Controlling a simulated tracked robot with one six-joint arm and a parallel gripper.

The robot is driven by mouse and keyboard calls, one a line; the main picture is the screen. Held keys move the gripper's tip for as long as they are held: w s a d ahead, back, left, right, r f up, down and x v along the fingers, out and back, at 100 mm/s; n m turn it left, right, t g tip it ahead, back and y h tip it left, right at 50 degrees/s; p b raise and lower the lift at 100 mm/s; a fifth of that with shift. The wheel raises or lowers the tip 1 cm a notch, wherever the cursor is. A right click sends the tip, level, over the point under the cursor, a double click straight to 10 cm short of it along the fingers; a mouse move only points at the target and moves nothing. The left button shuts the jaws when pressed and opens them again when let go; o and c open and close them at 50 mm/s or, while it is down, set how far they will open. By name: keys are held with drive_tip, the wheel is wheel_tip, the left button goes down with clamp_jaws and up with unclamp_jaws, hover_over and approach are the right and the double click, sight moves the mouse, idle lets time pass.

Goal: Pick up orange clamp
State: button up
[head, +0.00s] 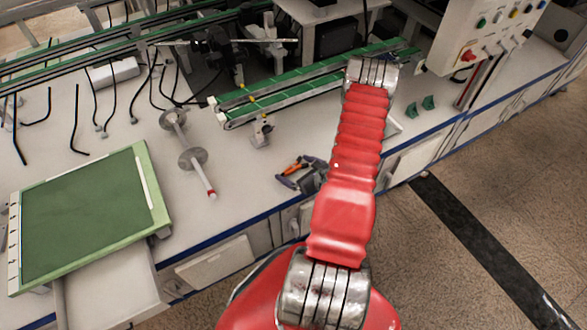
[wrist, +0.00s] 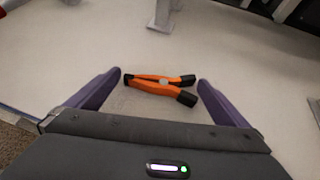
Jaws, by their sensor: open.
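The orange clamp (wrist: 158,86) has black tips and black handle ends. It lies flat on the white worktop in the wrist view, between and a little beyond the fingers of my gripper (wrist: 151,88). My gripper is open, with one purple finger on each side of the clamp, and nothing is held. In the head view the clamp (head: 293,167) shows as a small orange shape near the bench's front edge, beside my gripper (head: 287,182). My red arm hides part of the bench there.
A spindle with discs (head: 191,157) lies left of the clamp. A green board (head: 90,215) is at the left front. Green conveyor rails (head: 290,90) run behind. A control box (head: 480,35) stands at the right. The worktop around the clamp is clear.

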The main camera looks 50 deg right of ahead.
idle(0.5)
drive_tip(key=c, duration=0.8)
